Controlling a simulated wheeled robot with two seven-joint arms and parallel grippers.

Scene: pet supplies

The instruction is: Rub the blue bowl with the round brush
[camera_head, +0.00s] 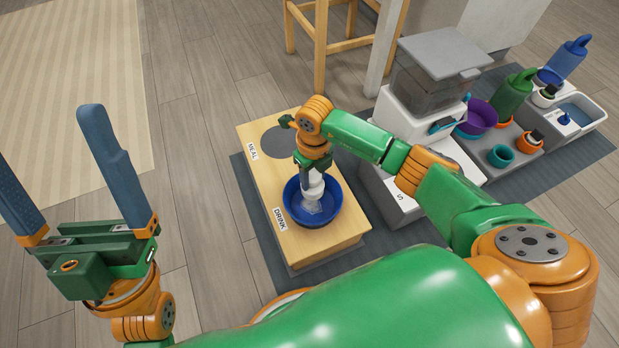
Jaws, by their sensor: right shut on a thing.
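The blue bowl (335,206) sits on the near part of a low wooden stand (346,239), beside the label DRINK. My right gripper (313,180) points down into the bowl. It is shut on the round brush (313,203), whose pale head is inside the bowl; my gripper and the bowl wall hide part of it, and I cannot tell exactly where it touches. My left gripper (75,172) is raised at the left, open and empty, its two blue fingers wide apart, away from the stand.
A grey-lidded feeder (436,55) stands right of the stand. Beyond it are a purple bowl (477,118), a teal cup (501,156), a green bottle (512,97) and a blue bottle (567,58). A wooden stool (320,45) stands behind. The floor at left is clear.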

